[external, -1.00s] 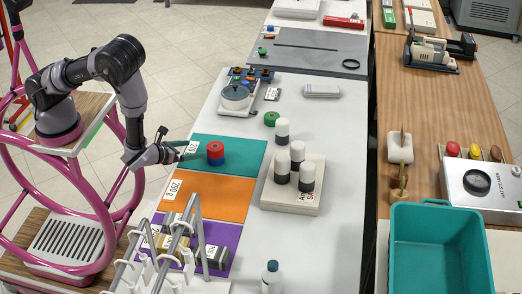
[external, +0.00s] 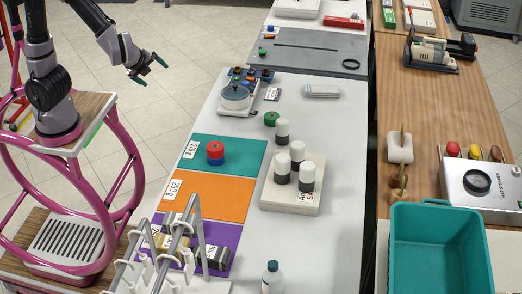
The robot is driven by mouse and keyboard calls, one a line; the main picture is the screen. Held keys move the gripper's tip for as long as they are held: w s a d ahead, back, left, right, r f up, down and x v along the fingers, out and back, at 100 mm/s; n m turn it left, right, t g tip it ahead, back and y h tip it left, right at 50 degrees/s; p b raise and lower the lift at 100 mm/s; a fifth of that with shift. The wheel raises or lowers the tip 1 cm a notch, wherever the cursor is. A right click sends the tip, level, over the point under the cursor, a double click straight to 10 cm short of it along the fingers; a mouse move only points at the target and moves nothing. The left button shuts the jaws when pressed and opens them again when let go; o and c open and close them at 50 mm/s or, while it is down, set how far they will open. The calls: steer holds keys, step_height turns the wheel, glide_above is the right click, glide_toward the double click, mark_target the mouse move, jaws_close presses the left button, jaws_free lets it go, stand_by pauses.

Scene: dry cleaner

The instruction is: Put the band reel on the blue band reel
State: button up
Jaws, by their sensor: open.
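A red band reel (external: 215,147) sits stacked on the blue band reel (external: 215,160) on the teal mat (external: 246,151). The two reels touch and look upright and aligned. A green reel (external: 271,118) stands apart on the white table, behind and to the right of the mat. My gripper (external: 152,72) is open and empty, raised in the air to the left of the table, well away from the stacked reels.
An orange mat (external: 220,198) and a purple mat (external: 228,236) lie in front of the teal one. A tray (external: 294,204) with several black-and-white bottles stands to the right. A metal rack (external: 200,238) stands at the front. The table's right strip is mostly clear.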

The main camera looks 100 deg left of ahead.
steer(key=s+d+r+n+t+h, duration=0.2)
steer(key=s+d+r+t+h, duration=0.1)
steer(key=r, duration=0.3)
steer(key=s+d+r+n+t+h, duration=0.2)
steer(key=s+d+r+n+h, duration=0.1)
steer(key=s+d+r, duration=0.2)
step_height(320, 180, up, 2)
steer(key=shift+s+d+r+t, duration=0.3)
steer(key=shift+s+t, duration=0.1)
steer(key=shift+s, duration=0.3)
